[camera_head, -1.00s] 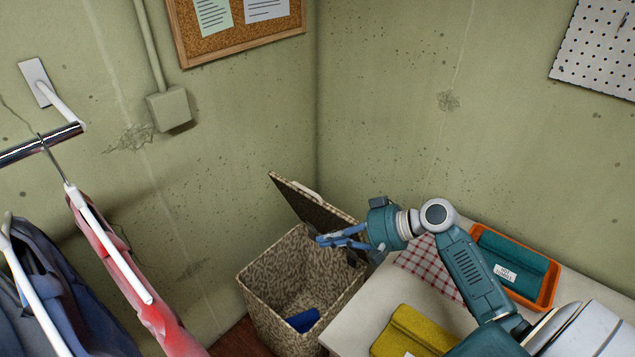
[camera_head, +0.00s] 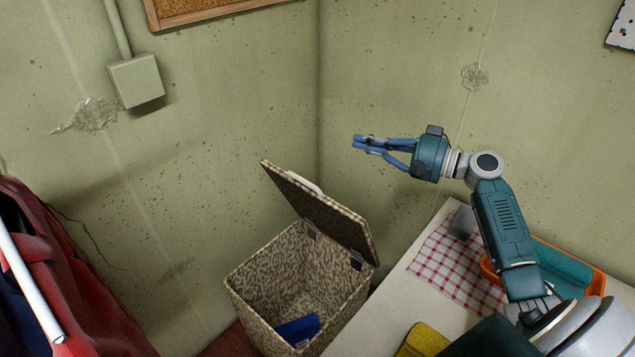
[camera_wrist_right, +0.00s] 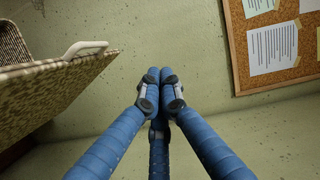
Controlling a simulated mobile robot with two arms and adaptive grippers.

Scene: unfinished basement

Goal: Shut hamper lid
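The wicker hamper (camera_head: 243,306) stands in the corner with its mouth open and a blue item (camera_head: 298,329) inside. Its lid (camera_head: 322,215) is raised and tilted back on hinges, with a white handle (camera_head: 304,182) on its edge. My right gripper (camera_head: 357,143) is above and to the right of the lid, apart from it. Its blue fingers are drawn together at the tips with nothing between them. In the right wrist view the fingertips (camera_wrist_right: 154,78) meet, and the lid (camera_wrist_right: 50,95) with its handle (camera_wrist_right: 84,48) is at the left. My left gripper is not in view.
A white table (camera_head: 375,318) right of the hamper holds a checkered cloth (camera_head: 458,262), an orange tray (camera_head: 488,268) and a yellow folded cloth (camera_head: 424,340). Red clothing (camera_head: 75,290) hangs at the left. Concrete walls stand close behind.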

